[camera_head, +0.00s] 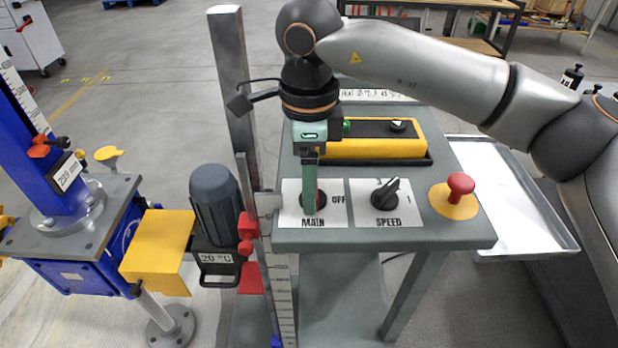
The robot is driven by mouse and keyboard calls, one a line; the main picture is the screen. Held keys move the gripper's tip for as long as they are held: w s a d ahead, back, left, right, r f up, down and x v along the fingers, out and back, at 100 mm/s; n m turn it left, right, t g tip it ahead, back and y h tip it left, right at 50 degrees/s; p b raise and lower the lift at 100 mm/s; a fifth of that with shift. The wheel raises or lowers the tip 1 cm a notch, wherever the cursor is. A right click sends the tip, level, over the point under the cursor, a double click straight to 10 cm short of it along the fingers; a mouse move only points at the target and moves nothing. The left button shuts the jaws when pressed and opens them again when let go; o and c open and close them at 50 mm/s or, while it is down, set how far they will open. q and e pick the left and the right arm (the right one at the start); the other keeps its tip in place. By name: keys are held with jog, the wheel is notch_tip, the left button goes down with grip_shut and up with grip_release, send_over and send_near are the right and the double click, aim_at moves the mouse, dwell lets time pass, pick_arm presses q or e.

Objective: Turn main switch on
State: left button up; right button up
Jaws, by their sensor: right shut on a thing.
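The main switch (320,200) is a red knob on the white plate marked MAIN, at the front left of the grey control panel (385,238). The word OFF shows to its right. My right gripper (309,208) points down over the plate and is shut on the switch knob. Its green fingers hide most of the knob, so I cannot tell which way it points. My left gripper is not in view.
Right of MAIN are the black SPEED knob (385,194) and a red emergency button (460,186) on yellow. Behind lies a yellow and black box (375,145). A steel post (232,90) and a motor (214,205) stand left. A tray (520,215) is at right.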

jog(key=o, duration=1.4)
jog(key=shift+r, duration=0.15)
notch_tip(320, 180, up, 12)
jog(key=shift+r+p, duration=0.15)
jog(key=shift+p, duration=0.4)
